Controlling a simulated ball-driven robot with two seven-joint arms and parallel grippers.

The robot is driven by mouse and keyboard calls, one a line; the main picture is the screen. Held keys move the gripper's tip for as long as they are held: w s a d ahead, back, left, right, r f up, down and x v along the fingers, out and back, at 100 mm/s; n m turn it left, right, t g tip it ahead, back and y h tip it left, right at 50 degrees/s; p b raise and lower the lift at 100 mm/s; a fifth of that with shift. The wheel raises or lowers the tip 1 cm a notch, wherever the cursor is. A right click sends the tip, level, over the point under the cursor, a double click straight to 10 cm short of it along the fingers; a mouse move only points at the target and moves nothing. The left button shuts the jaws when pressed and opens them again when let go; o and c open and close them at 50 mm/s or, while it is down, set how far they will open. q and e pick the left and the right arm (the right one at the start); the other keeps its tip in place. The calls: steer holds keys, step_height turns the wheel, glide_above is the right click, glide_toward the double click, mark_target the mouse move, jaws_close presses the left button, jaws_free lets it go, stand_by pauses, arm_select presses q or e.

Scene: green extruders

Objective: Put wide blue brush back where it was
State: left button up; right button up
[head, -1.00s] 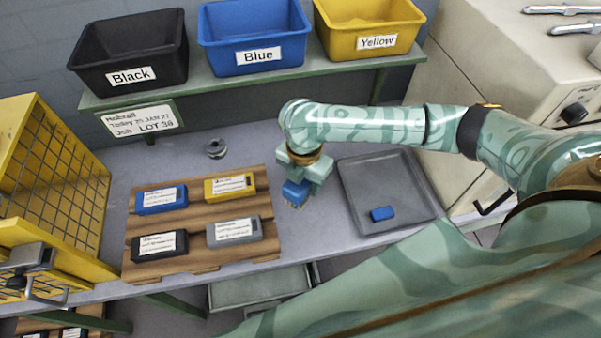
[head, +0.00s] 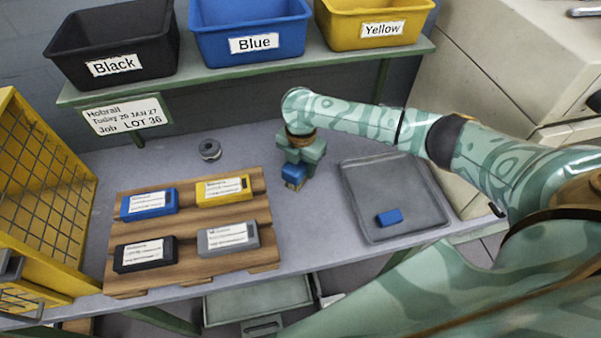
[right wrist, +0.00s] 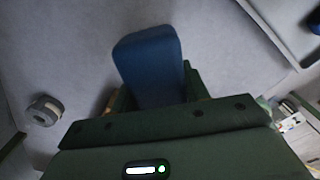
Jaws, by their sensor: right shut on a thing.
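My right gripper (head: 297,166) is shut on the wide blue brush (head: 293,174) and points down over the bench, between the wooden pallet and the grey tray. In the right wrist view the brush (right wrist: 150,62) extends out from the jaws over bare grey bench. I cannot tell whether the bristles touch the bench. A smaller blue block (head: 389,217) lies in the grey tray (head: 368,180). My left gripper is not in view.
Several labelled cartridges lie on the wooden pallet (head: 190,221). A dark ring (head: 210,149) sits on the bench behind it. Black, blue (head: 285,45) and yellow bins stand on the shelf (head: 220,80) at the back. A yellow mesh crate (head: 45,160) is at left.

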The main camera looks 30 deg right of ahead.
step_height(320, 180, down, 3)
steer(key=shift+f+b, duration=0.1)
steer(key=shift+b, duration=0.5)
steer(key=shift+s, duration=0.1)
steer(key=o, duration=1)
steer(key=shift+c, duration=0.2)
step_height(320, 180, up, 12)
steer(key=p, duration=0.5)
steer(key=shift+r, duration=0.2)
